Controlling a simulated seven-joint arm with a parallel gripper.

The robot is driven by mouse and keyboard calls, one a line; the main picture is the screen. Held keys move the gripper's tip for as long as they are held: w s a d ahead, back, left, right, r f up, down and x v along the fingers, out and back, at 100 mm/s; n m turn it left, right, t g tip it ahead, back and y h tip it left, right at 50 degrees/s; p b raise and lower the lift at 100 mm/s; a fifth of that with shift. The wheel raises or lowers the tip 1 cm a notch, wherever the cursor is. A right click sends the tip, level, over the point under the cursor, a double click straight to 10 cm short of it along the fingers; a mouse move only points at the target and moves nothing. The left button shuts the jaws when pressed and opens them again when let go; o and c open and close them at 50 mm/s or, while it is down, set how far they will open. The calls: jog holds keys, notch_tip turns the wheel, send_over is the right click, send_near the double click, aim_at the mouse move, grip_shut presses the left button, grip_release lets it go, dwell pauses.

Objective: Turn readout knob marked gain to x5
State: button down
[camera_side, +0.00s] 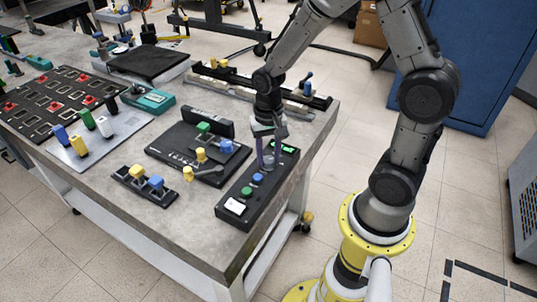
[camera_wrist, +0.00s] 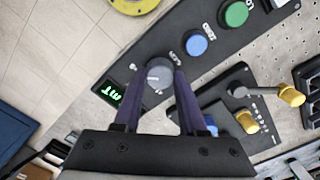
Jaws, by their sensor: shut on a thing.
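The readout box (camera_side: 262,196) is a long black unit near the right edge of the table. It carries a lit green display (camera_side: 282,147), which also shows in the wrist view (camera_wrist: 111,94). A grey round knob (camera_wrist: 159,75) sits beside the display, with a light pointer mark on its top. My gripper (camera_side: 267,163) points down over the box, its two purple fingers shut on the sides of the grey knob. A blue knob (camera_wrist: 196,43) and a green knob (camera_wrist: 235,14) follow along the box, untouched. The markings by the knobs are too small to read surely.
A black panel with a yellow-handled lever (camera_wrist: 246,121) stands close beside the box. A small block with yellow and blue knobs (camera_side: 144,186) lies to the left. A rail with several parts (camera_side: 232,82) lies behind. The table edge is close on the right.

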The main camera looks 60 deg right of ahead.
aim_at(268, 159)
jog(key=shift+r, duration=0.15)
jog(key=shift+c, duration=2.3)
grip_release()
notch_tip(268, 159, up, 14)
jog(key=s+a+r+n+t, duration=0.2)
jog(key=s+a+r+t, duration=0.1)
jog(key=s+r, duration=0.35)
jog(key=s+f+n+t, duration=0.1)
jog(key=s+n+t, duration=0.1)
jog(key=s+n, duration=0.5)
jog(key=shift+s+a+f+t, duration=0.15)
jog(key=shift+a+f+t, duration=0.15)
jog(key=shift+a+f, duration=0.1)
